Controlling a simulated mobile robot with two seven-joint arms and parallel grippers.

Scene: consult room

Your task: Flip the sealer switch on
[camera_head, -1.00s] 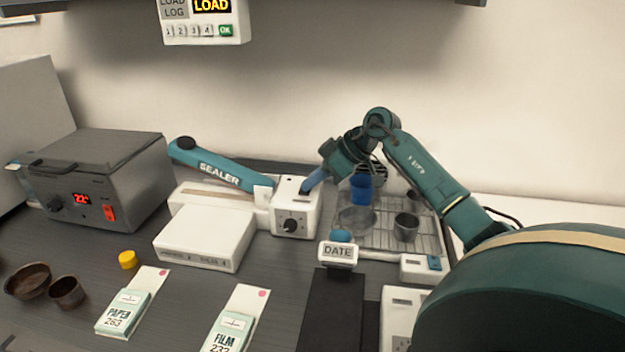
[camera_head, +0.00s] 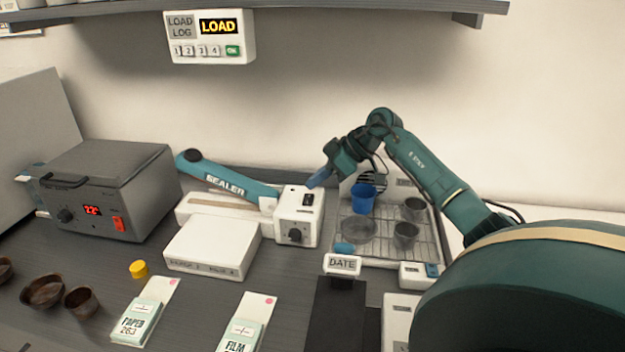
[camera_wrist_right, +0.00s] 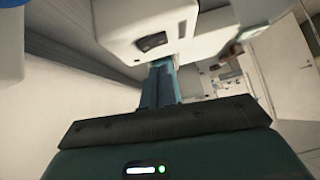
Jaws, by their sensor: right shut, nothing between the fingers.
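The sealer (camera_head: 228,185) stands at the middle of the counter, with a teal lever arm and a white control box (camera_head: 298,216) at its right end. A dark rocker switch (camera_head: 307,200) is on top of the box, and a black knob is on its front. The switch also shows in the right wrist view (camera_wrist_right: 152,41). My right gripper (camera_head: 314,183) is shut and empty. Its tips are close to the box's top beside the switch; I cannot tell whether they touch it. My left gripper is not in view.
A wire rack (camera_head: 378,240) with a blue cup (camera_head: 362,198) and metal cups stands right of the sealer. A grey heater box (camera_head: 110,190) with a red display is at left. A DATE stamp (camera_head: 342,264), pouch packs (camera_head: 143,312) and brown bowls (camera_head: 45,290) lie in front.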

